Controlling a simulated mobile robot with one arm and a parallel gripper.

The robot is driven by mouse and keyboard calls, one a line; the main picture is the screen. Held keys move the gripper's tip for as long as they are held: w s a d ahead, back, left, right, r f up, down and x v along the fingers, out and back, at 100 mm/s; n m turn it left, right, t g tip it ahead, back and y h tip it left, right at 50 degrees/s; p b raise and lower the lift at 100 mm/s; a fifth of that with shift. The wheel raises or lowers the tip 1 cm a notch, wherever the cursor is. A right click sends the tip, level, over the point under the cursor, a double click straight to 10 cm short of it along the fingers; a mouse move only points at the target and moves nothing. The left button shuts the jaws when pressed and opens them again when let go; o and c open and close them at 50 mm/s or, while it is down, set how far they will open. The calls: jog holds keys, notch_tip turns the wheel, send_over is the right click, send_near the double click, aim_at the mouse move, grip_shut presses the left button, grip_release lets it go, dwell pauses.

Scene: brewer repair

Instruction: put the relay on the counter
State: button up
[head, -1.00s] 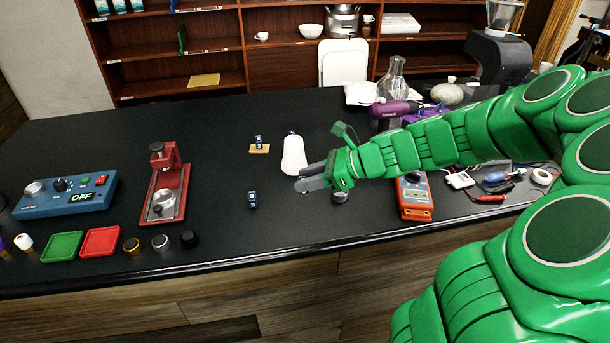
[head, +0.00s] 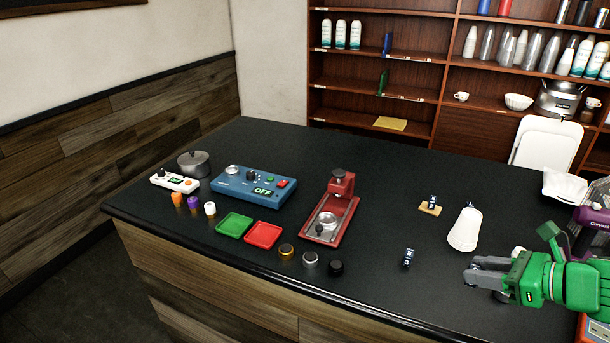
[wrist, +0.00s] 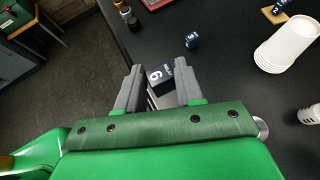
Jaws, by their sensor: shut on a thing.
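My gripper (head: 480,272) is at the right of the head view, near the counter's front edge. In the wrist view my gripper (wrist: 158,88) is shut on a small dark blue relay (wrist: 159,76) with a white digit and pale sides. Its lower part is hidden by my gripper. A second dark relay (head: 409,258) stands on the black counter (head: 370,275), left of my gripper; it also shows in the wrist view (wrist: 192,41). A third one (head: 432,200) sits on a small tan pad (head: 428,209) farther back.
A red press-like device (head: 330,215), a blue box reading OFF (head: 253,185), green (head: 234,224) and red (head: 263,234) trays and several knobs are to the left. The counter between the red device and second relay is clear.

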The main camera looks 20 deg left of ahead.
jog(key=w+a+m+t+h, duration=0.1)
jog(key=w+a+m+t, duration=0.1)
jog(key=w+a, duration=0.65)
jog(key=w+a+m+t+h, duration=0.15)
jog(key=w+a, duration=0.45)
jog(key=a, duration=0.6)
jog(key=s+a+m+t+h, duration=0.1)
jog(key=a+m, duration=0.1)
jog(key=a, duration=0.7)
jog(key=s+a+m+t+h, duration=0.1)
jog(key=s+a+m+h, duration=0.1)
jog(key=a, duration=0.8)
jog(key=shift+s+a+r+m+t, duration=0.15)
jog(key=shift+s+a+m+t, duration=0.1)
jog(key=shift+a+m+t, duration=0.15)
jog(key=shift+h, duration=0.25)
jog(key=x, duration=0.5)
jog(key=a+x, duration=0.1)
jog(key=x, duration=0.4)
jog(key=shift+s+a+r, duration=0.1)
jog(key=shift+a+r, duration=0.1)
jog(key=shift+a, duration=0.05)
jog(key=w+f, duration=0.1)
jog(key=w+a+f, duration=0.1)
jog(key=f, duration=0.1)
jog(key=w+a+f, duration=0.1)
jog(key=shift+f, duration=0.15)
jog(key=shift+w+a+f, duration=0.3)
jog(key=shift+w+f, duration=0.05)
jog(key=shift+f, duration=1.8)
